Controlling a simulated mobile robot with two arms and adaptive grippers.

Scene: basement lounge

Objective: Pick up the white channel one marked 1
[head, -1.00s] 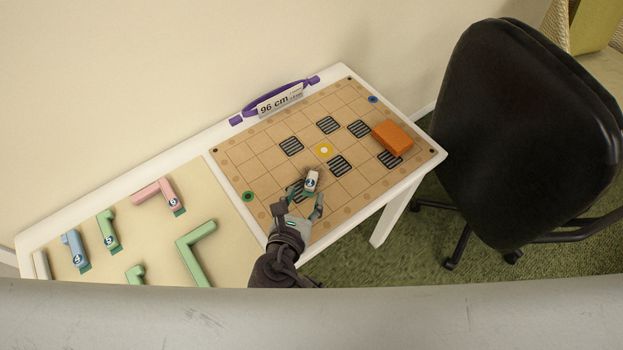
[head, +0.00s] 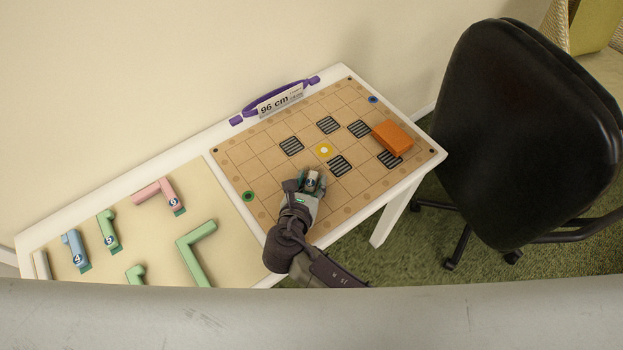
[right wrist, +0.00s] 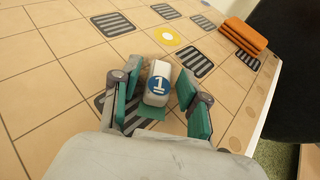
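The white channel one (right wrist: 158,84) is a small white block with a blue disc marked 1, seen in the right wrist view. It sits on the gridded board near its front edge, with a green tab at its near end. In the head view the block (head: 312,180) is partly covered by my gripper. My right gripper (right wrist: 155,93) is open, with one green-padded finger on each side of the block. Gaps show between the fingers and the block. My left gripper is not in view.
The board (head: 262,150) has dark grilles, a yellow ring and an orange block (head: 392,138) at the right. Several coloured channel pieces, such as a pink one (head: 155,190), lie on the beige mat at the left. A black chair (head: 530,130) stands right of the table.

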